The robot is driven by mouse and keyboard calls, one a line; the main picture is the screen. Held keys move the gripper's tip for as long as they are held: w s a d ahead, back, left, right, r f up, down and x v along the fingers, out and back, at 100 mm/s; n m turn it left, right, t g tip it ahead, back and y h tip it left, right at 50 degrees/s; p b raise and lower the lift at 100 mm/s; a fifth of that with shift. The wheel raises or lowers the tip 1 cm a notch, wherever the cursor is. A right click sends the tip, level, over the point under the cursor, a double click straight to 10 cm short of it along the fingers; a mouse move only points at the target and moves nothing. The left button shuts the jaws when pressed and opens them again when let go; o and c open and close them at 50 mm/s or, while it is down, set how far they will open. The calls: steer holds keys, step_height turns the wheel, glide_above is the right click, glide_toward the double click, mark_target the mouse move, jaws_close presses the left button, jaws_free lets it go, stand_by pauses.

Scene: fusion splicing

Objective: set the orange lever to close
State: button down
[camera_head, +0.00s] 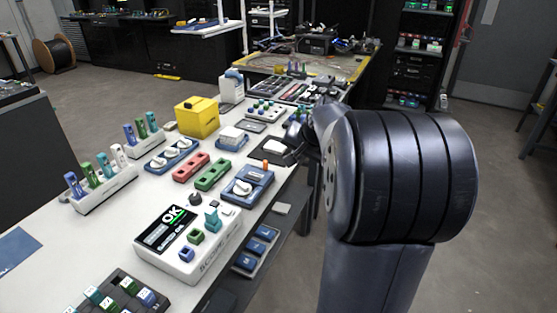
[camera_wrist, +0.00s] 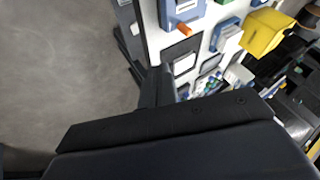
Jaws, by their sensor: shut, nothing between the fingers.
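The orange lever (camera_head: 265,163) is a small orange peg at the far right edge of a blue device (camera_head: 262,184) with a white dial, on the white bench's right side. In the wrist view the lever (camera_wrist: 184,29) sticks out from the lower end of the blue device (camera_wrist: 176,12). My gripper (camera_wrist: 157,84) is shut and empty in the wrist view, apart from the lever, below and left of it. In the head view my large dark arm joint hides most of the gripper. I cannot tell exactly which way the lever is set.
A white device with an OK screen (camera_head: 172,229) stands nearer on the bench. Red (camera_head: 191,168) and green (camera_head: 213,175) blocks lie left of the blue device. A yellow box (camera_head: 197,118) stands farther back. Open floor (camera_wrist: 60,70) lies beside the bench.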

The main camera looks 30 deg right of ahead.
mark_target(265, 166)
steer(key=w+f, duration=0.2)
steer(key=w+a+f, duration=0.1)
steer(key=w+f, duration=0.2)
steer(key=w+a+f, duration=0.1)
steer(key=w+f, duration=0.1)
steer(key=w, duration=0.1)
steer(key=shift+w+f, duration=0.2)
steer(key=shift+f, duration=0.2)
steer(key=shift+w+a, duration=0.25)
steer(key=shift+w, duration=0.1)
steer(key=w+a+p, duration=0.2)
steer(key=w, duration=0.1)
steer(key=shift+w+a+r, duration=0.1)
steer(key=shift+w+a, duration=0.15)
steer(key=shift+a, duration=0.1)
steer(key=shift+w+a, duration=0.15)
steer(key=shift+w, duration=0.05)
